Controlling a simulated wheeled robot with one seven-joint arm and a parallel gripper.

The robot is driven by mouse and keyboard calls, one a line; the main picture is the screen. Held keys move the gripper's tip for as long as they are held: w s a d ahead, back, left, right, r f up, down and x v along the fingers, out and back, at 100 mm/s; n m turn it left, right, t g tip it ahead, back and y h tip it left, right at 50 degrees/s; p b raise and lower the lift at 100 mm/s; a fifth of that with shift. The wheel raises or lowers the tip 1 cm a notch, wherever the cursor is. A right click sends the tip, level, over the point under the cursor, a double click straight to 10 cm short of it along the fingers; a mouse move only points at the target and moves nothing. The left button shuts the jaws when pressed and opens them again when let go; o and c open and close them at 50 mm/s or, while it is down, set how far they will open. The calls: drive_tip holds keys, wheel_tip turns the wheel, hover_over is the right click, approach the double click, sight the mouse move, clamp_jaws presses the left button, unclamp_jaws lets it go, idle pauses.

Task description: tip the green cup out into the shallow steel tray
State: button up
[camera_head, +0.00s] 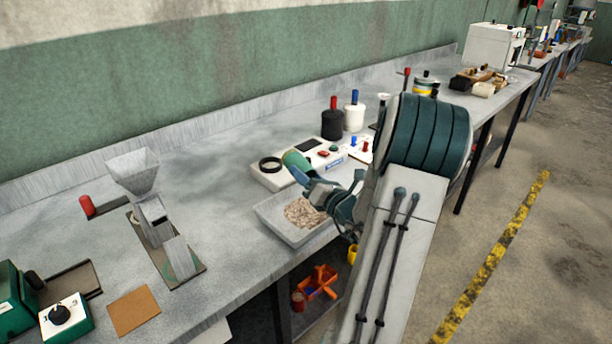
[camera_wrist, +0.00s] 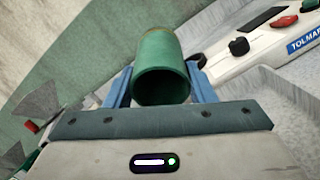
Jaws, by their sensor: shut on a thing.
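The green cup (camera_head: 296,162) is held above the shallow steel tray (camera_head: 270,214), tilted well over and partly hidden by my gripper in the head view. My gripper (camera_head: 316,187) is shut on it. In the wrist view the green cup (camera_wrist: 161,55) sits between the two blue fingers of my gripper (camera_wrist: 161,84), one on each side. A heap of pale grain (camera_head: 304,213) lies in the tray under the cup. I cannot make out any grain in the cup or falling.
A white device with a black ring (camera_head: 270,165) stands just behind the tray. A metal funnel stand (camera_head: 134,172) is to the left. Black and white bottles (camera_head: 332,125) stand behind. The bench's front edge is close to the tray.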

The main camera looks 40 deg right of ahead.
sight(306, 166)
idle(0.3)
wheel_tip(306, 166, up, 5)
drive_tip(key=p, duration=0.4)
drive_tip(key=shift+r+p, duration=0.15)
drive_tip(key=shift+p, duration=0.25)
drive_tip(key=g+p, duration=0.1)
drive_tip(key=p, duration=0.2)
drive_tip(key=shift+r, duration=0.3)
drive_tip(key=g+p, duration=0.2)
drive_tip(key=p, duration=0.3)
drive_tip(key=g+p, duration=0.2)
drive_tip(key=p, duration=0.3)
drive_tip(key=shift+r+g, duration=0.35)
drive_tip(key=shift+g, duration=0.05)
drive_tip(key=shift+f+g+p, duration=0.25)
drive_tip(key=shift+g+p, duration=0.35)
drive_tip(key=shift+p, duration=0.65)
drive_tip(key=shift+r+g+p, duration=0.4)
drive_tip(key=shift+g+p, duration=0.1)
drive_tip(key=shift+p, duration=0.7)
drive_tip(key=shift+w+f+g+b, duration=0.1)
drive_tip(key=shift+f+g+b, duration=0.15)
drive_tip(key=shift+g+b, duration=0.15)
drive_tip(key=shift+r+m+g, duration=0.15)
drive_tip(key=shift+g, duration=1)
drive_tip(key=shift+r+m+g, duration=0.1)
drive_tip(key=shift+m+g, duration=0.05)
drive_tip(key=shift+g, duration=1)
